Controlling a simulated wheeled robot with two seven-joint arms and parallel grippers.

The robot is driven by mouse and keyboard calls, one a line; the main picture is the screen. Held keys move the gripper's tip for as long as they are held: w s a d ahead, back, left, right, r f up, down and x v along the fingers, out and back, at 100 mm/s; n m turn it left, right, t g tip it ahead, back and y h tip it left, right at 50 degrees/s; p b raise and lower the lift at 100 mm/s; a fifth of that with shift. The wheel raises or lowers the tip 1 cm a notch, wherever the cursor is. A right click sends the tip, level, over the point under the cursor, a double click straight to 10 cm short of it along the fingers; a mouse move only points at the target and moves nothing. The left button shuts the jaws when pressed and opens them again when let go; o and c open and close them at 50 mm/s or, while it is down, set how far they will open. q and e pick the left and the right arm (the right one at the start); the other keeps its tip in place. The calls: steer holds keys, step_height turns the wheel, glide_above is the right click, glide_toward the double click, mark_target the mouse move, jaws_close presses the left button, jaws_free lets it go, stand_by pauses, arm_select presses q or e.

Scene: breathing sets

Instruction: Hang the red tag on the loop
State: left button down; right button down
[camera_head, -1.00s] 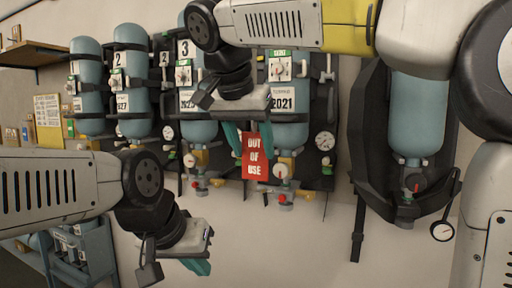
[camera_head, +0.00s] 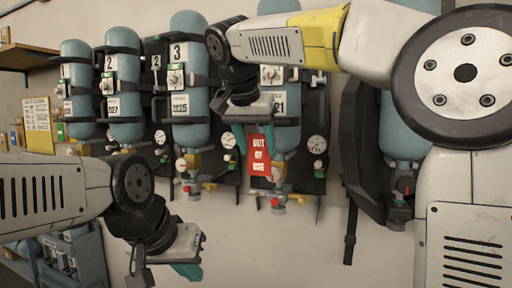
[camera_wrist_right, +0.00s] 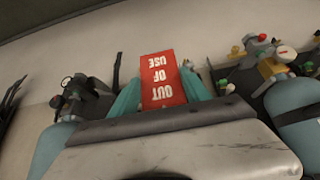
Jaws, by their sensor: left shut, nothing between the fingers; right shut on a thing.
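The red "OUT OF USE" tag (camera_head: 259,156) hangs upright below my right gripper (camera_head: 241,132), in front of the fourth breathing set (camera_head: 286,132). The right gripper is shut on the tag's upper part. In the right wrist view the tag (camera_wrist_right: 163,80) appears upside down between the teal fingers (camera_wrist_right: 162,98). My left gripper (camera_head: 188,270) is shut and empty at the lower left, well away from the tag. I cannot make out the loop; the right hand and tag cover part of the fourth set.
Breathing sets with blue cylinders (camera_head: 186,131) line the wall, with gauges and valves low down. Another set (camera_head: 402,135) is partly behind my right arm. A blue rack (camera_head: 87,262) stands at lower left. The wall below the sets is bare.

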steer(key=w+d+f, duration=0.1)
steer(key=w+d, duration=0.1)
steer(key=w, duration=0.5)
steer(key=shift+w+d+f, duration=0.3)
steer(key=shift+w+f, duration=0.05)
steer(key=shift+f, duration=0.05)
stand_by(0.3)
steer(key=shift+c, duration=2.1)
jaws_free()
